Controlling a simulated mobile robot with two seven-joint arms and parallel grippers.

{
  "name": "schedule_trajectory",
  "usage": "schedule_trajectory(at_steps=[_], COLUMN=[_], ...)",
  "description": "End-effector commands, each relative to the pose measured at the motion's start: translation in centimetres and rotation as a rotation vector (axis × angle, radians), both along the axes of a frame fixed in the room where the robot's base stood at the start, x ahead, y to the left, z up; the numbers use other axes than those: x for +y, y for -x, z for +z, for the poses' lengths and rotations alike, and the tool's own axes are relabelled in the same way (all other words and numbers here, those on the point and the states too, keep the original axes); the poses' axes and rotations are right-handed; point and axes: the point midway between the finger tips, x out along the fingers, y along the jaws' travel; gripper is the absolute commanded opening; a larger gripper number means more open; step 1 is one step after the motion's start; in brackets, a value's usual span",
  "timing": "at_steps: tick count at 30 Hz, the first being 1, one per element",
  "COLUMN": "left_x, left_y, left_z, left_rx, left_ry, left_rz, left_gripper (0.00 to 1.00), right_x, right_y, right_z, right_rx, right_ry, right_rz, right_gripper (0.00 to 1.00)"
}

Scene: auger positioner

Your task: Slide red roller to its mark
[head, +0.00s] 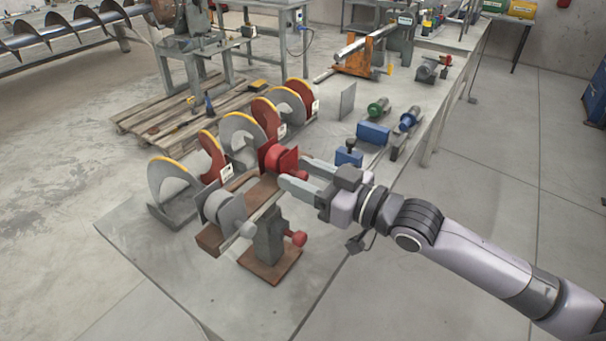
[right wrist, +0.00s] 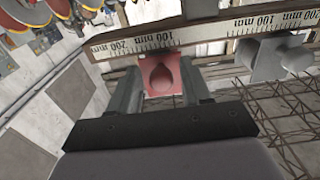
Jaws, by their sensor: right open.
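The red roller (head: 280,160) sits at the far end of a brown rail on a grey stand. Its red block and round knob also show in the right wrist view (right wrist: 164,75). My right gripper (head: 296,174) is open beside the red roller. In the right wrist view its two fingers (right wrist: 161,90) stand left and right of the red block, with gaps showing. A scale with millimetre numbers (right wrist: 142,42) runs along the rail there. I cannot make out the mark. My left gripper is out of view.
A grey roller (head: 227,211) sits at the rail's near end. A red knob (head: 297,238) sticks out of the stand (head: 268,243). Auger flights with red and yellow edges (head: 242,130) stand behind the rail. The near table top (head: 190,277) is clear.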

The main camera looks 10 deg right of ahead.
Motion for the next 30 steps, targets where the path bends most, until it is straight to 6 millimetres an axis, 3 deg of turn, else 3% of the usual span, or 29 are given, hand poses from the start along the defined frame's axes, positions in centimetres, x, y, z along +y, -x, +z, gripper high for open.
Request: schedule_trajectory(at_steps=[15, 30], left_x=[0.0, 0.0], left_y=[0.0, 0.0], left_z=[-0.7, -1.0], left_rx=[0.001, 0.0], left_ry=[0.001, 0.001], left_rz=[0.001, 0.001], left_gripper=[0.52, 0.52], right_x=[-4.5, -5.0], right_y=[4.4, 4.8], right_z=[-0.1, -0.1], right_rx=[0.001, -0.001], right_ry=[0.001, -0.001], right_rz=[-0.001, -0.006], right_gripper=[0.48, 0.48])
